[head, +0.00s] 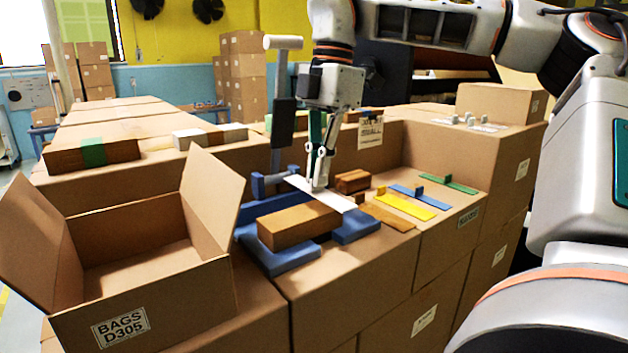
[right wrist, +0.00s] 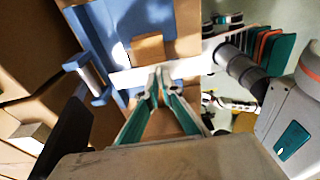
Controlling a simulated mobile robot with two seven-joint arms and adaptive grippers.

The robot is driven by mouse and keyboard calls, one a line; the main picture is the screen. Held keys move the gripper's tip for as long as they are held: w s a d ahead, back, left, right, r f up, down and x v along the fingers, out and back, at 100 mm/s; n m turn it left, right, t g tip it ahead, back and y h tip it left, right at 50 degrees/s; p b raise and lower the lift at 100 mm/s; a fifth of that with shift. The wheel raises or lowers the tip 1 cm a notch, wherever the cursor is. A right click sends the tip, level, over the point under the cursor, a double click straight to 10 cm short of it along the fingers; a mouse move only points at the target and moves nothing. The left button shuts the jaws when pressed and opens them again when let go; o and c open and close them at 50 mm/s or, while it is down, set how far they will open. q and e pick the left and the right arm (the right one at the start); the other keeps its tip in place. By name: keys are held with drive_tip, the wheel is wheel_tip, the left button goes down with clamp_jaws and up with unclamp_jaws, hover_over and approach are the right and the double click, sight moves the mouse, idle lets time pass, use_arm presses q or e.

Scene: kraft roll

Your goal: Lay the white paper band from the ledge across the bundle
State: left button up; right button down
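The bundle (head: 290,226) is a brown block lying in a blue cradle (head: 290,259) on the cardboard boxes. My right gripper (head: 318,184) is above its far side, with fingers close together on the white paper band (head: 337,200). The band is a flat, straight strip, held slantwise near the bundle's far edge. In the right wrist view the band (right wrist: 200,68) runs across in front of the fingertips (right wrist: 160,72), with a brown block (right wrist: 148,46) beyond it. Whether the band touches the bundle cannot be told. My left gripper is not in view.
Yellow (head: 404,207), blue (head: 420,196) and green (head: 448,183) strips lie right of the cradle. A dark upright lever (head: 283,125) rises behind it. An open carton (head: 130,255) stands at left. A small brown block (head: 352,181) lies behind.

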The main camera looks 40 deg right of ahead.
sight(313, 188)
drive_tip(key=shift+w+d, duration=0.1)
drive_tip(key=shift+w, duration=0.4)
drive_tip(key=f, duration=0.3)
drive_tip(key=shift+w+d+f, duration=0.1)
drive_tip(key=shift+w+f, duration=0.1)
drive_tip(key=shift+f, duration=0.05)
drive_tip(key=shift+f, duration=0.1)
drive_tip(key=shift+f, duration=0.1)
drive_tip(key=c, duration=2.2)
unclamp_jaws()
drive_tip(key=shift+c, duration=0.2)
